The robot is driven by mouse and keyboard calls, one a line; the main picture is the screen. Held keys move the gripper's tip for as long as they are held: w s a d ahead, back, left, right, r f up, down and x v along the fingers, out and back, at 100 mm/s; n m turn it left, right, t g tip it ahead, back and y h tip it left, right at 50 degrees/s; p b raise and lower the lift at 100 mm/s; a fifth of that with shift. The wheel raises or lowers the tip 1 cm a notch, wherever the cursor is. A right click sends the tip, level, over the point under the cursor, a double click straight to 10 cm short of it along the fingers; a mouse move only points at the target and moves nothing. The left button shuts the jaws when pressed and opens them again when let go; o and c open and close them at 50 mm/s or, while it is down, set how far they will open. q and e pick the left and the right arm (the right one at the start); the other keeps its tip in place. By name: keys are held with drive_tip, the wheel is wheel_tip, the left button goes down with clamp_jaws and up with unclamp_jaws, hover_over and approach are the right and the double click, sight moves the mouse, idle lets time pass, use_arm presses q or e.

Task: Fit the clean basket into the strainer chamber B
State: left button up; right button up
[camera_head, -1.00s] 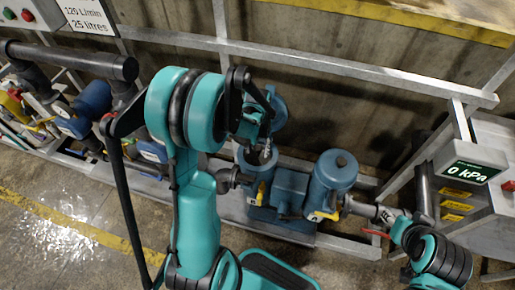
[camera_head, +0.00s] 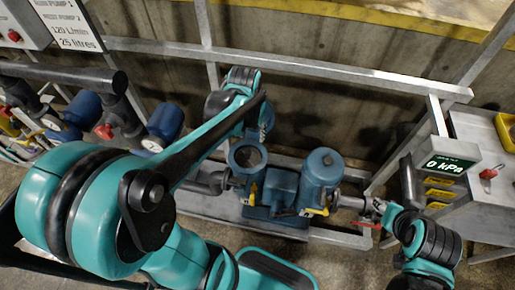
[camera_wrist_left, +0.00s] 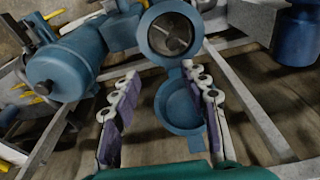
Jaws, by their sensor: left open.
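The blue twin strainer has an open chamber (camera_head: 248,157) on the left and a closed chamber (camera_head: 322,168) on the right. Which one is B cannot be read. In the left wrist view the open chamber (camera_wrist_left: 171,34) holds something grey and round with a bar across it, likely the basket. Its hinged lid (camera_wrist_left: 180,104) hangs open beside it. My left gripper (camera_wrist_left: 163,78) is open and empty, its fingers either side of the lid in that view. In the head view its fingers are mostly hidden behind my arm. My right gripper (camera_head: 380,209) is beside the pipe at the strainer's right; its fingers are unclear.
A grey metal frame rail (camera_head: 290,69) runs behind the strainer, near the concrete wall. A panel reading 0 kPa (camera_head: 448,163) stands at the right. Blue pumps (camera_head: 165,121) and pipes are at the left. A red lever (camera_head: 366,226) is near my right gripper.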

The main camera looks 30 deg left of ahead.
use_arm(q)
drive_tip(key=s+d+r+m+t, duration=0.2)
drive_tip(key=s+d+r+t, duration=0.2)
drive_tip(key=s+d, duration=0.3)
drive_tip(key=shift+s+d+r+t, duration=0.25)
drive_tip(key=shift+s+r+t, duration=0.15)
drive_tip(key=shift+s+t, duration=0.4)
drive_tip(key=shift+s+f, duration=0.1)
idle(0.3)
